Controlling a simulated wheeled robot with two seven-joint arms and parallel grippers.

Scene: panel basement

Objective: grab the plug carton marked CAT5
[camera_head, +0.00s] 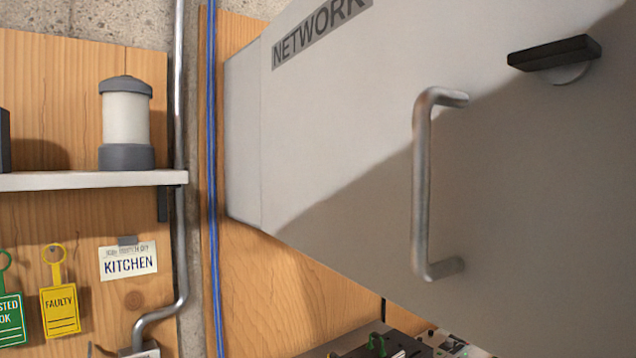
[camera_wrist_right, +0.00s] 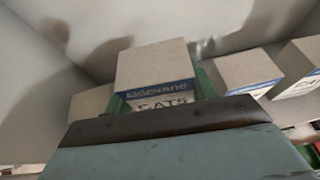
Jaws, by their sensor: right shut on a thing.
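The plug carton (camera_wrist_right: 155,68) is a tan box with a blue band and a white label reading CAT5, partly hidden by my gripper's body in the right wrist view. My right gripper (camera_wrist_right: 160,92) is shut on this carton, with green finger parts showing at its left and right sides. The carton looks upright inside a pale enclosure. I cannot tell whether it touches the surface below. The head view shows neither the carton nor a gripper; my left gripper is in no view.
Similar cartons stand at left (camera_wrist_right: 90,102) and close at right (camera_wrist_right: 245,68), with another farther right (camera_wrist_right: 300,62). In the head view, a grey NETWORK cabinet door (camera_head: 340,190) with a metal handle (camera_head: 422,185) fills the right. A shelf (camera_head: 90,181) holds a lantern-like cylinder (camera_head: 126,122).

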